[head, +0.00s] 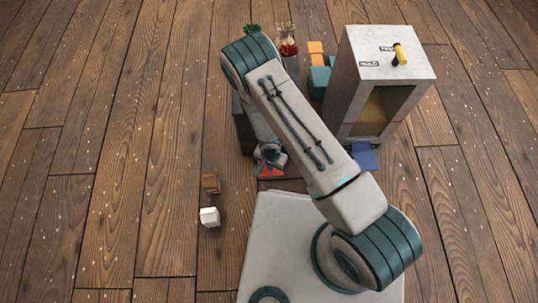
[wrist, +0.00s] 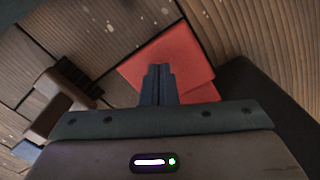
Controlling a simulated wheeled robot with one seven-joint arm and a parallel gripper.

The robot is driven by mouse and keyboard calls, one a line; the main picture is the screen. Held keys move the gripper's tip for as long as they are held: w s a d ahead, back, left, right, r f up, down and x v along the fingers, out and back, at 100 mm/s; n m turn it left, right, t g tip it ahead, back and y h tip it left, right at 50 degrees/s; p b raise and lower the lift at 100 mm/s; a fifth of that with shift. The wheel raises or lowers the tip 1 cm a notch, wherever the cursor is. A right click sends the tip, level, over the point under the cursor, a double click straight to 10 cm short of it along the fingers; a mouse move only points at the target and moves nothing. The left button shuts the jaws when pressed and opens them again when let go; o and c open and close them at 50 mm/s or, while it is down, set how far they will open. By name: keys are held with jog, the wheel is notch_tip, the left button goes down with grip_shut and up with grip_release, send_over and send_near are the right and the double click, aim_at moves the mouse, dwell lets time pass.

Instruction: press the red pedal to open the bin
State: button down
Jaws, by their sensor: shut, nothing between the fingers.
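The red pedal (wrist: 185,55) lies low over the wooden floor in the wrist view. In the head view only a small part of the red pedal (head: 270,171) shows beside my gripper. My gripper (wrist: 158,70) is shut and empty, its fingertips over the pedal's near part in the wrist view. I cannot tell whether they touch it. In the head view my gripper (head: 270,154) is low down, just behind the visible red. A dark grey body (head: 242,128), seemingly the bin, stands behind the pedal, mostly hidden by my arm. Its lid is not clearly visible.
A pale cabinet (head: 400,72) with a yellow-and-black handle (head: 399,54) stands right, a blue plate (head: 364,157) at its foot. Orange and teal blocks (head: 318,70) lie behind. A brown block (head: 211,184) and a white block (head: 209,217) lie left. The floor further left is clear.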

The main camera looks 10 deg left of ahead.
jog(key=shift+f+b, duration=1)
jog(key=shift+f, duration=0.35)
jog(key=shift+f+b, duration=0.85)
jog(key=shift+f, duration=0.2)
jog(key=shift+r, duration=0.1)
jog(key=shift+s, duration=0.1)
notch_tip(320, 180, up, 9)
jog(key=p, duration=0.6)
